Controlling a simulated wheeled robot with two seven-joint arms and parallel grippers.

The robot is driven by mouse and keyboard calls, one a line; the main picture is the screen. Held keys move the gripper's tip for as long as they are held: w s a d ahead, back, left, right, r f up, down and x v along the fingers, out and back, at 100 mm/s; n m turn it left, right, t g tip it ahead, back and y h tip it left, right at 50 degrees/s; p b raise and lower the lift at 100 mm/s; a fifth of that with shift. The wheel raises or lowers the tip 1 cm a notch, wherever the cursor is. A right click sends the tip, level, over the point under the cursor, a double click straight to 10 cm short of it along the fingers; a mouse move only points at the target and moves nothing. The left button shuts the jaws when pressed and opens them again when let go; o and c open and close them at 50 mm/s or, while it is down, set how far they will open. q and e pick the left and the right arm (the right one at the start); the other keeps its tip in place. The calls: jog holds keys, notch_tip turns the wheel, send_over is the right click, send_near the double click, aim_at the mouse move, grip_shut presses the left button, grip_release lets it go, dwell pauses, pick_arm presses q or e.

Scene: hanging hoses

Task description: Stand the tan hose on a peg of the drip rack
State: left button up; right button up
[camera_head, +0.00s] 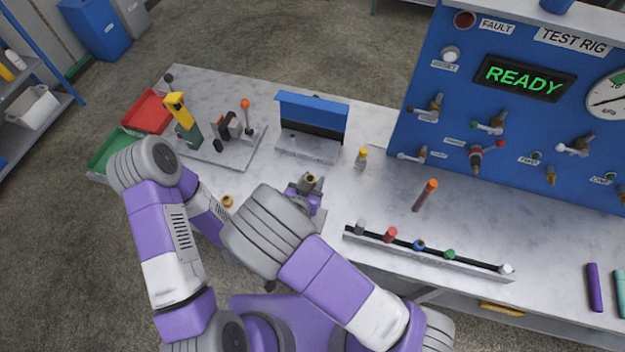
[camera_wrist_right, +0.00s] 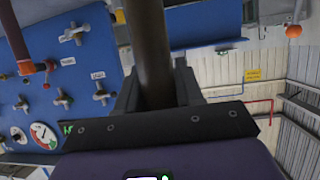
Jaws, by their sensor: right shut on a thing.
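My right gripper (camera_head: 308,190) is shut on a hose, which I take to be the tan hose (camera_head: 311,179). In the right wrist view the hose (camera_wrist_right: 152,50) is a dark brown tube between the two fingers (camera_wrist_right: 158,95). Its lower part is hidden by the gripper and arm. The blue-backed stand with a grey tray (camera_head: 308,149) appears to be the drip rack. It stands just behind the gripper, apart from the hose. Its pegs are too small to make out clearly. My left gripper is hidden; only its arm shows at the left.
A rail (camera_head: 430,262) with several coloured caps lies at the front right. An orange-topped hose (camera_head: 425,196) and a small yellow-topped piece (camera_head: 361,158) stand behind it. The blue test rig (camera_head: 520,130) closes the back right. A plate with levers (camera_head: 232,140) is left of the stand.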

jog(key=shift+f+b, duration=2.45)
jog(key=shift+f, duration=0.45)
jog(key=shift+f, duration=0.2)
jog(key=shift+f+b, duration=0.35)
jog(key=shift+b, duration=0.15)
jog(key=shift+f+b, duration=1.45)
jog(key=shift+f, duration=0.3)
jog(key=o, duration=1.1)
jog(key=shift+o, duration=0.2)
jog(key=shift+s+r, duration=0.1)
jog(key=v, duration=0.7)
jog(key=shift+s, duration=0.2)
